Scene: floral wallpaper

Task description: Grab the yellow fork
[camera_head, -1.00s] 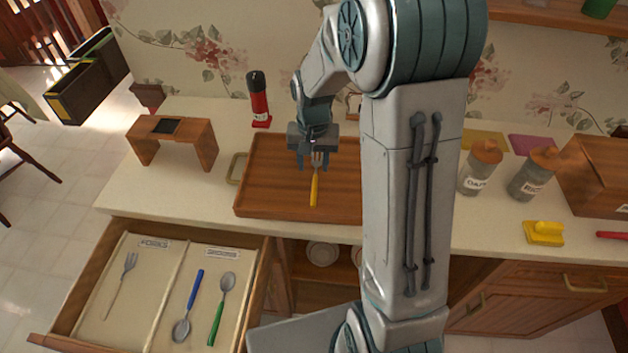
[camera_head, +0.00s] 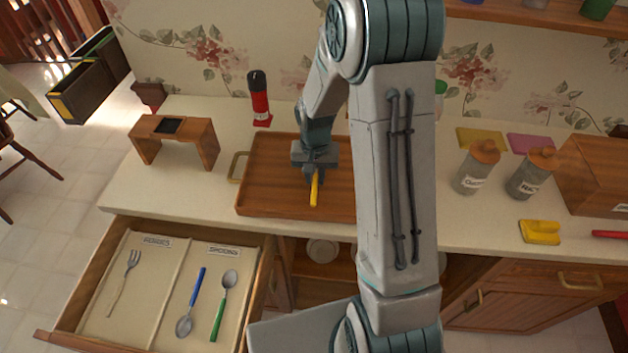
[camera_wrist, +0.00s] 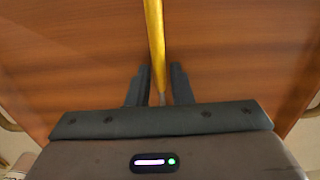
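The yellow fork (camera_head: 314,190) lies on the brown wooden tray (camera_head: 262,190), its handle toward me. In the head view its tines are hidden by my gripper (camera_head: 312,180), which is lowered over it. In the wrist view the yellow handle (camera_wrist: 155,35) runs up between the two dark fingers of my gripper (camera_wrist: 160,70), and the metal neck shows lower down. The fingers stand close on either side of the fork, with a narrow gap still visible. Contact cannot be made out.
An open drawer (camera_head: 140,318) at the lower left holds a fork (camera_head: 124,280), a blue spoon (camera_head: 191,303) and a green spoon (camera_head: 223,305). A wooden stand (camera_head: 175,135) and a red-black bottle (camera_head: 259,98) are left of and behind the tray. Jars (camera_head: 477,168) stand right.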

